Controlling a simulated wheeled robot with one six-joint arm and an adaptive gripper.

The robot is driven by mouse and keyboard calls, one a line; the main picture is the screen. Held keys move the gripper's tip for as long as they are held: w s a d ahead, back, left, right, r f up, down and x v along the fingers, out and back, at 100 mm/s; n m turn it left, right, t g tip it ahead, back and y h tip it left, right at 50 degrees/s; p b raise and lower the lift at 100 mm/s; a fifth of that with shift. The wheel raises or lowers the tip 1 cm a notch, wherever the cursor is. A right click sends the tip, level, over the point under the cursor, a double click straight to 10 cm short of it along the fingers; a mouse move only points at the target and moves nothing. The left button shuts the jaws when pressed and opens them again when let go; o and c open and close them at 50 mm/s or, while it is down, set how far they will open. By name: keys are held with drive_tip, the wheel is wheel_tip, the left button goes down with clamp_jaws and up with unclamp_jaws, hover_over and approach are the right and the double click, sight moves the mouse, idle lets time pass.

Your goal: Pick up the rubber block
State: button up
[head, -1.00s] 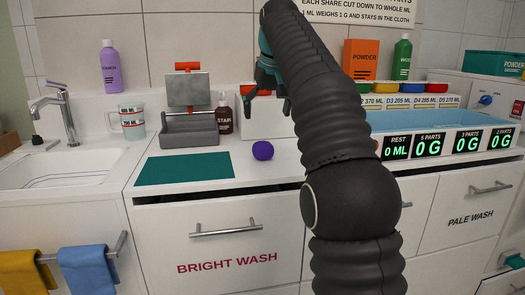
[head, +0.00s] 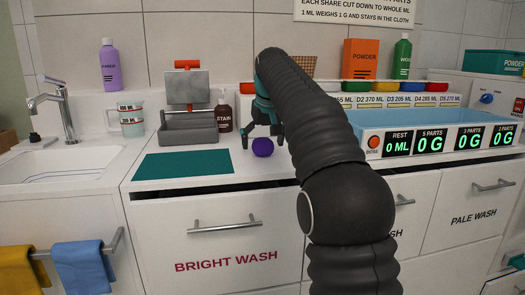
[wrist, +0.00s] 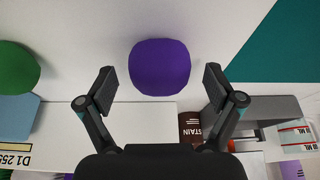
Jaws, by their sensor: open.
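A purple rounded lump (head: 263,147), which I take as the rubber block, rests on the white counter just right of the teal mat. It also shows large in the wrist view (wrist: 160,67). My gripper (head: 262,141) hangs over it from above and behind, fingers pointing down. In the wrist view my gripper (wrist: 159,85) is open, with one finger on each side of the lump and a gap on both sides. The lump lies between and slightly beyond the fingertips. I cannot tell the exact height of the fingertips above the counter.
A teal mat (head: 187,164) lies left of the lump. A grey holder (head: 188,128) and a brown stain bottle (head: 224,119) stand behind. A blue tray (head: 435,128) with displays is on the right, partly behind my arm. The sink (head: 50,165) is far left.

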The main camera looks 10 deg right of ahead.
drive_tip(key=shift+w+f, duration=0.1)
drive_tip(key=shift+f, duration=0.15)
drive_tip(key=c, duration=1.3)
drive_tip(key=shift+c, duration=0.2)
